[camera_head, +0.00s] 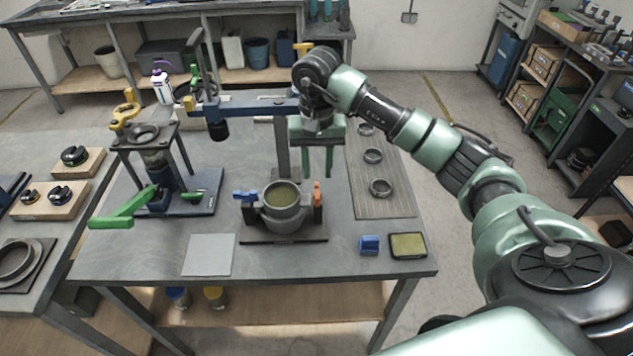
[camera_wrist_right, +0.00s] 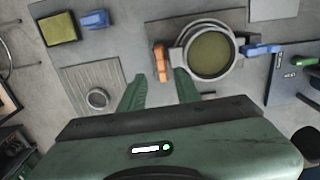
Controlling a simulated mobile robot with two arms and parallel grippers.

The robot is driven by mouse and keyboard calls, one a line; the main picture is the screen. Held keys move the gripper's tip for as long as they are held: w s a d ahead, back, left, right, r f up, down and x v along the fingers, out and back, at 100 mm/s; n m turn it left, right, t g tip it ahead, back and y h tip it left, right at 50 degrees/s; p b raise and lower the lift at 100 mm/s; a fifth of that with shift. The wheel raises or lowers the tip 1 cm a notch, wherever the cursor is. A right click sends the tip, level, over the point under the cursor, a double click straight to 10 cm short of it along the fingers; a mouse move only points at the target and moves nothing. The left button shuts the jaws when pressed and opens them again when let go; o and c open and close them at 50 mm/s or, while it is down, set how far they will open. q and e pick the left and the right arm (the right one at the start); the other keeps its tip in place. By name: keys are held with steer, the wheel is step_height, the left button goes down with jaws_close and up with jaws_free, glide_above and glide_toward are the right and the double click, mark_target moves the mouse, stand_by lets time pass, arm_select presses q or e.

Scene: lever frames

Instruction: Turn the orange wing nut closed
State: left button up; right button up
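The orange wing nut (camera_head: 317,192) stands at the right side of a round pot (camera_head: 284,204) with olive-green contents, on a dark base plate. In the right wrist view the orange wing nut (camera_wrist_right: 159,62) is a narrow bar beside the pot (camera_wrist_right: 211,53), running roughly up and down the picture. My right gripper (camera_head: 317,168) points down above and behind the nut in the head view. The nut shows just beyond the fingertips. My left gripper is not in view.
A blue wing nut (camera_head: 245,196) sits on the pot's left side. A green-handled press (camera_head: 125,208) is at left. A blue block (camera_head: 369,244) and an olive pad (camera_head: 407,245) lie at front right.

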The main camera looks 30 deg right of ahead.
mark_target(317, 191)
step_height(317, 191, down, 4)
steer(key=shift+f+p, duration=0.1)
steer(key=shift+p, duration=0.55)
steer(key=shift+f, duration=0.75)
jaws_close()
